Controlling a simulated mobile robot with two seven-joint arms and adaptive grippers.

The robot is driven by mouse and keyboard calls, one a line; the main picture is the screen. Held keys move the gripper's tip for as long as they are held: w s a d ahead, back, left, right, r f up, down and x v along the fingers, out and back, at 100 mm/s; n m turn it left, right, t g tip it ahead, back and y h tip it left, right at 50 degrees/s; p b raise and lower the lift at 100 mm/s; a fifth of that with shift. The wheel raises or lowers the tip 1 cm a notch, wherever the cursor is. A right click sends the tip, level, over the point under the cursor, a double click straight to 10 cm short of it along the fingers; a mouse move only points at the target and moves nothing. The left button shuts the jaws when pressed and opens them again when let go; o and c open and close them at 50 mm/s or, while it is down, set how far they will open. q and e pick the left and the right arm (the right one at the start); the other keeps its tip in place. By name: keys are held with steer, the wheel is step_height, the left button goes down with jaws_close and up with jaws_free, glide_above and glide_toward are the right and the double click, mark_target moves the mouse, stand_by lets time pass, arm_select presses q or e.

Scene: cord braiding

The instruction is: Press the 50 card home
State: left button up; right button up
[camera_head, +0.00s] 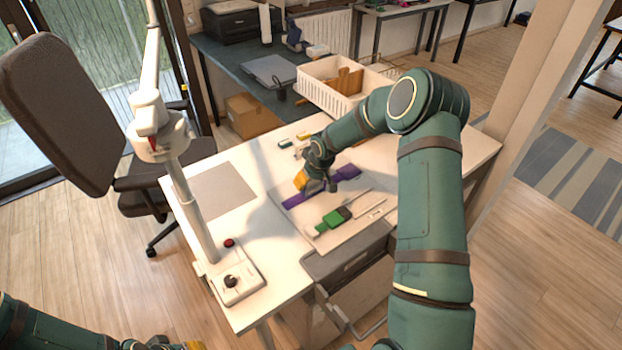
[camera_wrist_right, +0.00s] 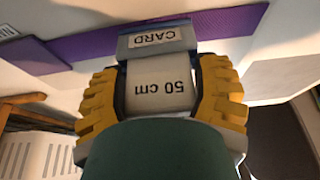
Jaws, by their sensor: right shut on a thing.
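In the right wrist view, the white 50 card (camera_wrist_right: 161,88), marked "50 cm", sits between the yellow fingers of my right gripper (camera_wrist_right: 160,95), which is shut on it. The card's far end meets a blue-grey piece marked "CARD" (camera_wrist_right: 156,40); I cannot tell how deep it sits. Behind that lies a purple strip (camera_wrist_right: 100,50). In the head view, my right gripper (camera_head: 315,184) is low over the purple strip (camera_head: 345,174) on the white table (camera_head: 250,275), and it hides the card. My left gripper (camera_head: 168,346) is only partly in view at the bottom edge.
A green tool (camera_head: 333,218) lies in front of the purple strip. A pole with a control box (camera_head: 237,284) and red button stands at the table's left. A grey mat (camera_head: 215,190) lies bare nearby. A white crate (camera_head: 325,88) stands behind.

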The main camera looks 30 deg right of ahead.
steer(key=shift+f+b, duration=0.2)
steer(key=shift+b, duration=0.1)
stand_by(0.4)
steer(key=o, duration=0.9)
steer(key=shift+r, duration=0.1)
steer(key=shift+p+v, duration=1.6)
steer(key=shift+v, duration=1.4)
